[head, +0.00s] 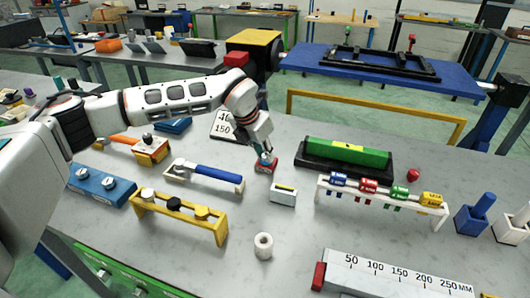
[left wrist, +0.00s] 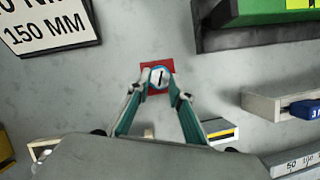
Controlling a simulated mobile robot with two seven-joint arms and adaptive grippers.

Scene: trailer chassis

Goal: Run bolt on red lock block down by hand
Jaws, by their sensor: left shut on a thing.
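The red lock block (head: 263,169) lies on the grey bench near the middle of the head view. It also shows in the left wrist view (left wrist: 148,67), partly hidden by the bolt and fingertips. My left gripper (head: 267,157) points down over the block. In the left wrist view its teal fingers close from both sides on the bolt (left wrist: 160,77), whose round head has a dark slot mark. The bolt stands over the block; its shank is hidden, so I cannot tell how deep it sits. My right gripper is out of view.
A blue-handled tool on a white stand (head: 205,175) lies left, a green bar in a black cradle (head: 345,154) behind right, and a colour-marked rack (head: 381,193) right. A white ring (head: 263,246) stands in front.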

